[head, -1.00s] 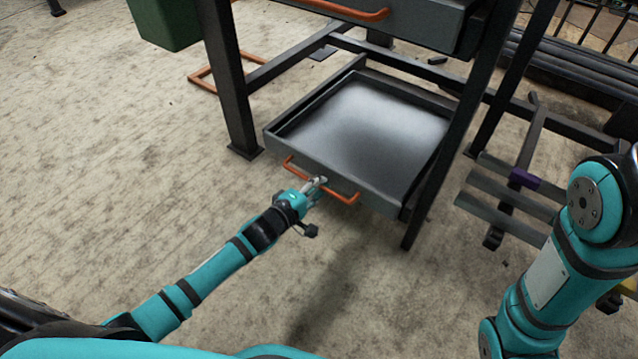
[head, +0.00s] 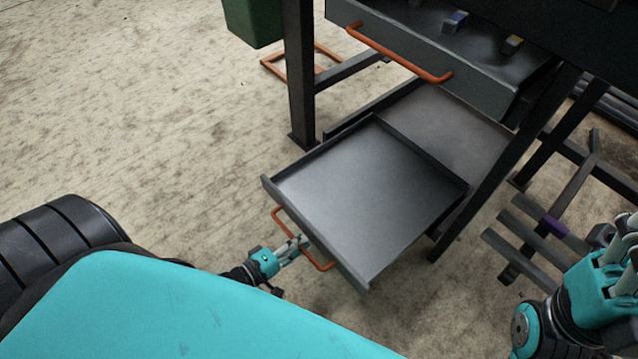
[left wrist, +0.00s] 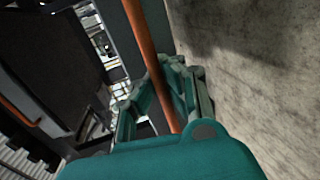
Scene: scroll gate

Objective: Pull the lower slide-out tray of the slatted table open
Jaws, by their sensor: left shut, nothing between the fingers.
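The lower tray (head: 365,195) is a shallow grey pan, slid well out in front of the dark table frame (head: 301,75) and empty. Its orange bar handle (head: 322,266) is on the front face. My left gripper (head: 298,243) is at the middle of this handle, with its fingers shut.
The upper drawer (head: 480,95), with an orange handle (head: 400,56) and small items inside, overhangs the back of the tray. A green bin (head: 253,20) is at upper left. Grey slats (head: 520,228) with a purple piece stand at right. The floor left of the tray is clear.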

